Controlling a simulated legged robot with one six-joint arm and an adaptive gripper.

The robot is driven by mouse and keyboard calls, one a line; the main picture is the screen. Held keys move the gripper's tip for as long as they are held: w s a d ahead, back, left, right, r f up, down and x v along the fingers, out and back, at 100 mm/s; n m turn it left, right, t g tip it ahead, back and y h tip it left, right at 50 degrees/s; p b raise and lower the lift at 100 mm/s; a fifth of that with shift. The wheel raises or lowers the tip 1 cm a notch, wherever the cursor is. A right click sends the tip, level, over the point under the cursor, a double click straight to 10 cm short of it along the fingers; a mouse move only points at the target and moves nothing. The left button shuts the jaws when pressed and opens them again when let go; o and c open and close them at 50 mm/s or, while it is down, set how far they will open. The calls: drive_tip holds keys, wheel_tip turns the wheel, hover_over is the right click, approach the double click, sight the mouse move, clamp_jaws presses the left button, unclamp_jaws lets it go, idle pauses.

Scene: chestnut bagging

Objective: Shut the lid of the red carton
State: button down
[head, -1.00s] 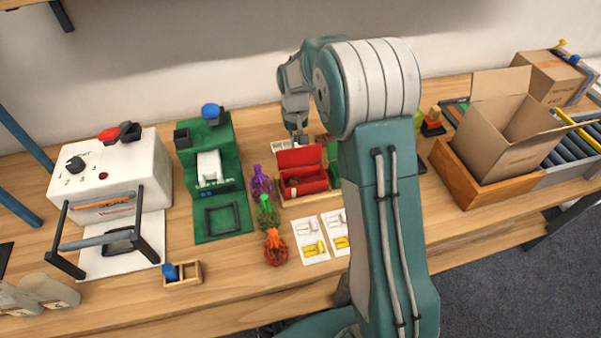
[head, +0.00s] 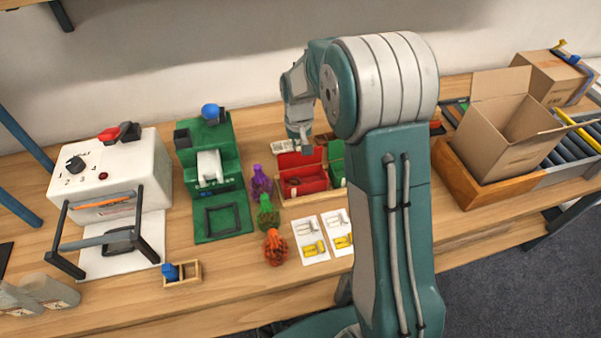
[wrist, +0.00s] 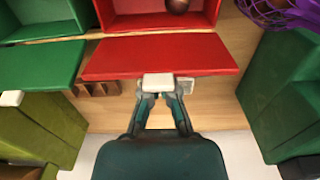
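The red carton (head: 308,186) stands open on the table in the head view, its lid (head: 290,163) raised at the back. In the wrist view, the lid (wrist: 160,57) spans the middle, and part of the carton (wrist: 138,21) shows beyond it with a brown chestnut inside. A white tab (wrist: 158,80) sits on the lid's near edge. My gripper (wrist: 162,96) is behind the lid, its fingers at the tab. The tab hides the fingertips, so I cannot tell whether they are closed. In the head view my gripper (head: 304,143) is small, just behind the lid.
A green carton (head: 337,165) with a raised lid stands right beside the red one. A purple net bag (wrist: 285,14) lies close by. White cards (head: 310,240) lie in front of the cartons.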

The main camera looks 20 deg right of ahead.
drive_tip(key=shift+s, duration=0.75)
wheel_tip(320, 180, up, 7)
idle(0.7)
idle(0.8)
drive_tip(key=s+r+t, duration=0.3)
drive_tip(key=s+r, duration=0.8)
drive_tip(key=s, duration=0.1)
drive_tip(key=s+r+t, duration=0.1)
drive_tip(key=s+t, duration=0.1)
drive_tip(key=s, duration=1.2)
drive_tip(key=shift+s+t, duration=0.2)
drive_tip(key=shift+t, duration=0.1)
